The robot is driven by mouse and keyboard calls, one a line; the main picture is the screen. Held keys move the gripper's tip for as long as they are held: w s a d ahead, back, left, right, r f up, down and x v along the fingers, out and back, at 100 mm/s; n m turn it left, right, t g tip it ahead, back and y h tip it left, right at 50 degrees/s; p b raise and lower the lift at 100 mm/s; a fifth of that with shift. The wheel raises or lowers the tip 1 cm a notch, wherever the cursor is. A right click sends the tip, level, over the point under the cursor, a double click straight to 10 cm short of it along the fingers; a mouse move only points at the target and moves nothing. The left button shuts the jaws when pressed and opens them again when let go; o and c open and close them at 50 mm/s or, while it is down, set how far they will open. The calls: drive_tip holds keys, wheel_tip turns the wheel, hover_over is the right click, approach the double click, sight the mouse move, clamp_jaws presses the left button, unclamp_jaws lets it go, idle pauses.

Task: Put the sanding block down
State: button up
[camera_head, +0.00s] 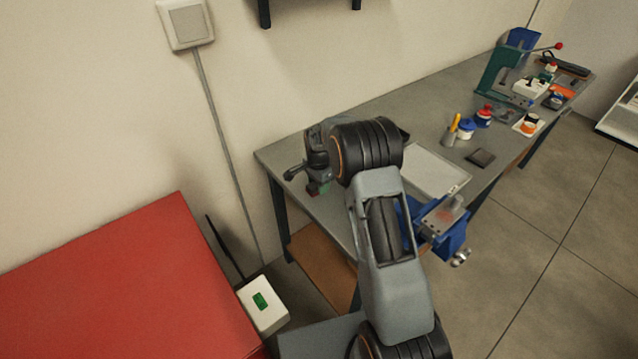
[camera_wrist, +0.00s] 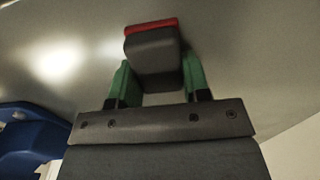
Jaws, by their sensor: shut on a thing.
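The sanding block (camera_wrist: 153,58) is a dark grey block with a red face at its far end in the wrist view. My gripper (camera_wrist: 157,78) is shut on it, with a green finger on each side. In the head view my gripper (camera_head: 319,187) hangs over the left end of the grey workbench (camera_head: 285,160), largely hidden behind my wrist. Only a small patch of red and green shows there. The bench surface fills the background in the wrist view. I cannot tell whether the block touches it.
A pale tray (camera_head: 432,170) and a blue vise (camera_head: 447,232) are right of my arm. A small dark pad (camera_head: 481,157), a yellow-handled tool in a cup (camera_head: 452,131), several jars and a green press (camera_head: 496,75) stand farther right. A red surface (camera_head: 130,285) is at lower left.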

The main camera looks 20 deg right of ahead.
drive_tip(key=o, duration=1.2)
drive_tip(key=s+r+n+t, duration=0.1)
drive_tip(key=s+r+n, duration=0.35)
drive_tip(key=r, duration=1.35)
drive_tip(key=shift+s+a+r+n+t+b, duration=0.35)
drive_tip(key=shift+s+n, duration=1.15)
drive_tip(key=shift+s, duration=2.45)
drive_tip(key=shift+s+d+r+n+t+p, duration=0.15)
drive_tip(key=shift+s+n+t, duration=0.95)
drive_tip(key=shift+s, duration=2.85)
drive_tip(key=shift+s+a+r+n+t+b, duration=0.1)
drive_tip(key=shift+s+a+r+n+b, duration=0.2)
drive_tip(key=shift+s+n, duration=2.65)
drive_tip(key=shift+s+m, duration=1)
